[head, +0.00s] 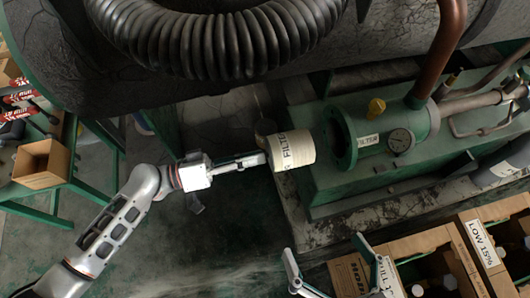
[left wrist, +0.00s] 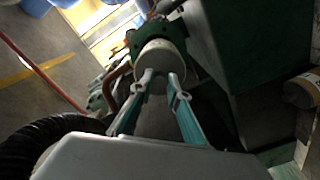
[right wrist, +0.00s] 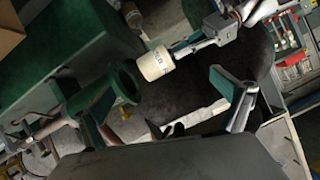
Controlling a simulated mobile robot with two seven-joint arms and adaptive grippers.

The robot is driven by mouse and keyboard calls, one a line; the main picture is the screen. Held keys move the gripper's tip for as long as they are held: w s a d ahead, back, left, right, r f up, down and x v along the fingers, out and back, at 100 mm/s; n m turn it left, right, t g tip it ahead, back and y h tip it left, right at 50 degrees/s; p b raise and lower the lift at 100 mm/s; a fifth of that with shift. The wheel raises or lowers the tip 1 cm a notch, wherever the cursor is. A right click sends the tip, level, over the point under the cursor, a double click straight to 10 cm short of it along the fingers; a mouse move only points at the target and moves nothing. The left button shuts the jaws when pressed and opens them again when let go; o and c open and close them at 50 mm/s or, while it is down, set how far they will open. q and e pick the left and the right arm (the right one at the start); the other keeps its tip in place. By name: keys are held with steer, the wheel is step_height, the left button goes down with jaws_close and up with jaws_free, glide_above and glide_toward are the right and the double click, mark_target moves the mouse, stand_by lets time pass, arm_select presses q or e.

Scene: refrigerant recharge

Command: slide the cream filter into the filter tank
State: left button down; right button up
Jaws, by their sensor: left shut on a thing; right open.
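The cream filter (head: 293,150), a short cylinder with a "FILTER" label, is held in the air just left of the filter tank (head: 372,137). The tank is a green cylinder lying on its side, its round flanged mouth open toward the filter. A small gap separates them. My left gripper (head: 264,160) is shut on the filter's far-from-tank end. In the left wrist view the fingers (left wrist: 160,77) pinch the filter (left wrist: 160,60), which hides part of the green flange. The right wrist view shows the filter (right wrist: 155,64) apart from the tank mouth (right wrist: 127,82). My right gripper (head: 324,245) is open and empty below.
The tank sits on a green base block (head: 330,190) with a gauge (head: 401,141), a yellow knob (head: 376,107) and copper pipes. A large ribbed hose (head: 220,45) hangs above. Cardboard boxes (head: 440,245) stand at lower right. A small box (head: 42,163) rests on a green rack at left.

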mark_target(267, 153)
arm_select(q)
steer(key=shift+r+p+x, duration=0.15)
steer(key=shift+p+x, duration=0.1)
steer(key=shift+x, duration=0.7)
steer(key=shift+r+p+x, duration=0.15)
steer(key=shift+p+x, duration=0.1)
steer(key=shift+x, duration=1.65)
arm_select(e)
steer(key=shift+w+d+r+n, duration=0.25)
steer(key=shift+d+n, duration=0.15)
steer(key=shift+d, duration=0.2)
steer(key=shift+w+d+r+n, duration=0.1)
steer(key=shift+w+d+n, duration=0.1)
steer(key=shift+d+n, duration=0.3)
arm_select(q)
steer(key=shift+w+d+f, duration=0.1)
steer(key=shift+d+f, duration=0.05)
steer(key=shift+d, duration=0.25)
